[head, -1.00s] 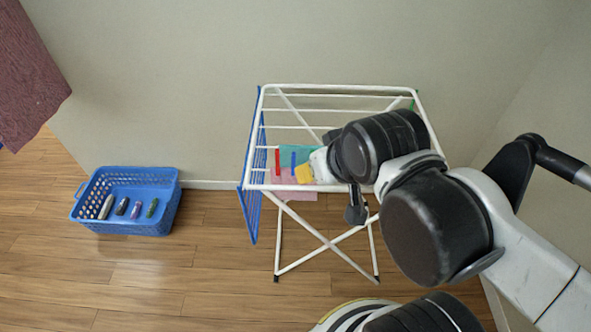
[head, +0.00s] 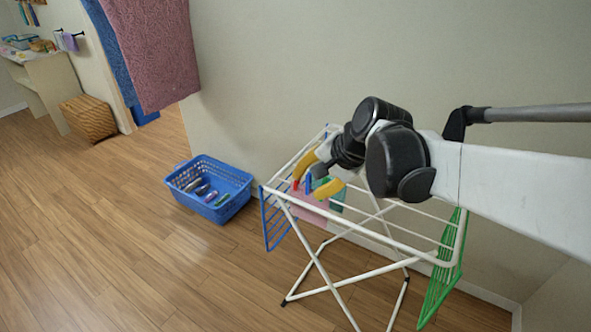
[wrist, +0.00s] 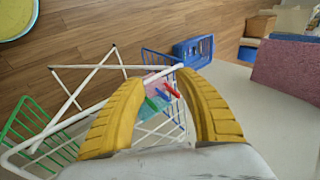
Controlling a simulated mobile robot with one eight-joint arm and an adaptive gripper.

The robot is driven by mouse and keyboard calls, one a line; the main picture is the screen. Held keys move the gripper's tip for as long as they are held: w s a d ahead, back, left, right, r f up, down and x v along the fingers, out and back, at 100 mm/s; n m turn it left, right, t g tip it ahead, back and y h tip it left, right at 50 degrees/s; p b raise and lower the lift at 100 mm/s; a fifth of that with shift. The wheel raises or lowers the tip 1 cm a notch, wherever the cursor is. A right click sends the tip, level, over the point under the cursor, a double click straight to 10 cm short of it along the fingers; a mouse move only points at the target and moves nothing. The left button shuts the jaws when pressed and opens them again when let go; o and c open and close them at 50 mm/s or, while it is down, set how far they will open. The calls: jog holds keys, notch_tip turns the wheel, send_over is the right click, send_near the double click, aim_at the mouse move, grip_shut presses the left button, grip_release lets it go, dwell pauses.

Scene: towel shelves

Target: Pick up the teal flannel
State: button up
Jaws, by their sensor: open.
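The teal flannel (head: 337,197) hangs over the rails of the white drying rack, beside a pink flannel (head: 310,203). Part of it is hidden behind my gripper in the head view. Red and blue pegs stand at the flannels. In the wrist view my gripper (wrist: 160,76) is open, with the flannels and red, blue and green pegs beyond the fingers. I cannot tell the exact gap to the cloth.
The white drying rack (head: 355,237) has a blue side panel and a green side panel (head: 440,275). A blue basket (head: 232,207) with several small items stands on the floor. Large towels (head: 155,50) hang at upper left. A wicker basket (head: 88,118) stands farther back. Floor at left is clear.

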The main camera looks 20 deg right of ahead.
jog(key=w+d+f+m+y, duration=0.1)
jog(key=w+d+f+m, duration=0.25)
jog(key=w, duration=0.35)
jog(key=m+t+y+b, duration=0.3)
jog(key=m+t+y, duration=0.15)
jog(key=m, duration=0.95)
send_near(330, 177)
jog(key=b+x, duration=0.4)
jog(key=x, duration=0.6)
jog(key=shift+f, duration=0.1)
grip_shut()
